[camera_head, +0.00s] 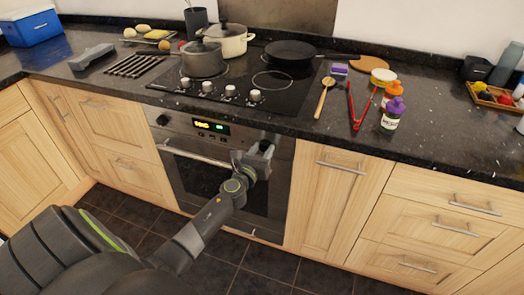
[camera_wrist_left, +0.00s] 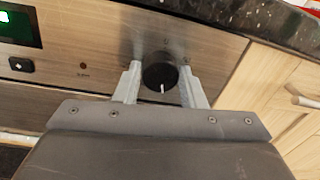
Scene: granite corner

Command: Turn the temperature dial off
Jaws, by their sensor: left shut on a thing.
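The oven's black round dial (camera_wrist_left: 160,71) sits at the right end of the steel control panel, between my left gripper's two fingers. Its white pointer mark points toward the bottom of the left wrist view. My left gripper (camera_wrist_left: 160,86) is shut on this dial, with one finger on each side. In the head view my left gripper (camera_head: 259,159) reaches the right end of the panel and partly hides the dial there. Another black dial (camera_head: 162,120) is at the panel's left end. No readable label shows which dial is for temperature. My right gripper is not in view.
The oven display (camera_head: 211,127) is lit between the dials, and the oven handle (camera_head: 197,157) runs below. Above is the hob with several knobs (camera_head: 254,96), pots and a pan (camera_head: 290,52). Red tongs (camera_head: 359,108) and bottles lie or stand on the dark worktop.

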